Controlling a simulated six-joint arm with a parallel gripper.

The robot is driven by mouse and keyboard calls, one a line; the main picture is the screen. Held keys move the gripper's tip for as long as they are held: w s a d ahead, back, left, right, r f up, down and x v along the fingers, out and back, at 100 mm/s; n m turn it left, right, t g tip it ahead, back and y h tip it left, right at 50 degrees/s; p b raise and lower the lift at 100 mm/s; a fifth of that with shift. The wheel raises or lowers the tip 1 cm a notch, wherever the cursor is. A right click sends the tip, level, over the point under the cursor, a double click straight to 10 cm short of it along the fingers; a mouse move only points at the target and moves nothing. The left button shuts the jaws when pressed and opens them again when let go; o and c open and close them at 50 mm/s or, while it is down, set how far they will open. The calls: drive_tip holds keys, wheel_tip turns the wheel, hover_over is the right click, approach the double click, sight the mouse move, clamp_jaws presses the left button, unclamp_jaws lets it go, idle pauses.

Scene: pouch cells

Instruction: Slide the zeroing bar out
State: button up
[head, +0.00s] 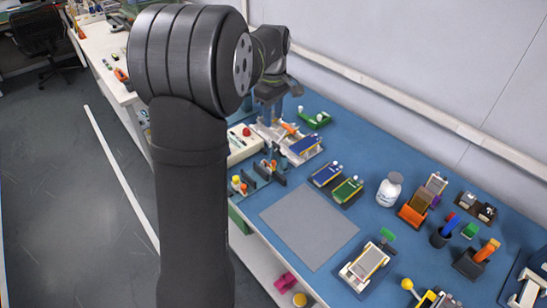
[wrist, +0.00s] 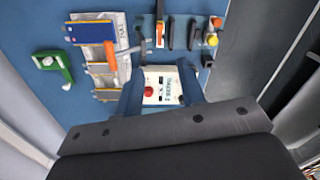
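My gripper (wrist: 160,88) is open, its two blue fingers apart in the wrist view; in the head view it shows small (head: 268,95) at the far end of the bench. A white box with a red button (wrist: 162,92) shows between and beyond the fingers; I cannot tell the height gap. A pale fixture (wrist: 98,68) stands to its left, with a blue-topped pouch cell (wrist: 88,34) and an orange bar (wrist: 110,54). This orange bar may be the zeroing bar; I cannot tell for certain. The fixture also shows in the head view (head: 300,155), partly behind my gripper.
A green holder (wrist: 52,66) lies left of the fixture. A rack of upright dark plates (wrist: 180,34) with orange and yellow parts stands right of it. Blue and green pouch cells (head: 347,190), a white bottle (head: 389,190) and a grey mat (head: 310,225) lie farther along the bench.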

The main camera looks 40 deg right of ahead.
drive_tip(key=m, duration=0.3)
approach(274, 161)
wheel_tip(274, 161, down, 8)
drive_tip(key=shift+f, duration=0.15)
idle(0.4)
clamp_jaws()
